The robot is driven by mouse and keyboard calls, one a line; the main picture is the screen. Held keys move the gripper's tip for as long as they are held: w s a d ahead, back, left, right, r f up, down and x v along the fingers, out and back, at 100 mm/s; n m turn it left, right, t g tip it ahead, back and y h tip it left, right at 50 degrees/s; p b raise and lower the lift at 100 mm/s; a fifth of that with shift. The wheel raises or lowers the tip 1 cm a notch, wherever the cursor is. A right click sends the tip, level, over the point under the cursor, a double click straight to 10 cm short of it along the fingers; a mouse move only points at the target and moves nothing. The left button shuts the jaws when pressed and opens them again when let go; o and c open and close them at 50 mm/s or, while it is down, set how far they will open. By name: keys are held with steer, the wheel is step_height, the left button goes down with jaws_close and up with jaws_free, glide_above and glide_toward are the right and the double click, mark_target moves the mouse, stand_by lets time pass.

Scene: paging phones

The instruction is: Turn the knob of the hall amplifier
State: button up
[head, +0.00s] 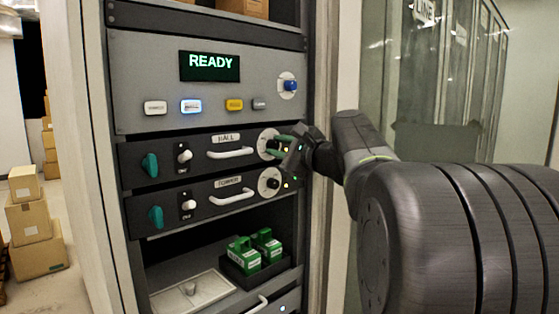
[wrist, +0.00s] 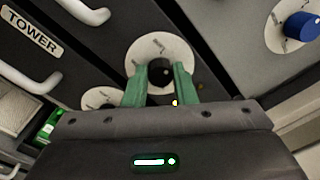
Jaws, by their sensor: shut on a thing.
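The hall amplifier (head: 188,160) is a dark rack unit labelled HALL, with a teal knob, a small white switch, a white handle and a round white dial (head: 264,138) at its right end. My gripper (head: 277,146) is at that dial, coming in from the right. In the wrist view its two green fingers (wrist: 161,76) are on either side of the black hall knob (wrist: 160,72), shut on it. The white dial plate (wrist: 146,50) shows around the knob. In the head view the fingers partly hide the knob.
The tower amplifier (head: 205,206) sits directly below, with its own dial (head: 268,177) close under my gripper. Above is a grey panel with a READY display (head: 210,66), several buttons and a blue knob (head: 290,85). Green-and-white blocks (head: 244,256) stand on a lower shelf.

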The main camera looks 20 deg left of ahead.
steer(key=n+b, duration=0.6)
steer(key=shift+f+n, duration=0.35)
steer(key=shift+n, duration=0.05)
steer(key=n+b, duration=0.5)
steer(key=n, duration=0.1)
steer(key=shift+g, duration=0.3)
steer(key=n+b, duration=0.4)
steer(key=n, duration=0.3)
steer(key=shift+w, duration=0.1)
steer(key=n+b, duration=0.3)
steer(key=n, duration=0.3)
steer(key=shift+r, duration=0.1)
steer(key=shift+w, duration=0.1)
steer(key=o, duration=1)
steer(key=shift+d+r, duration=0.1)
steer(key=shift+d, duration=0.05)
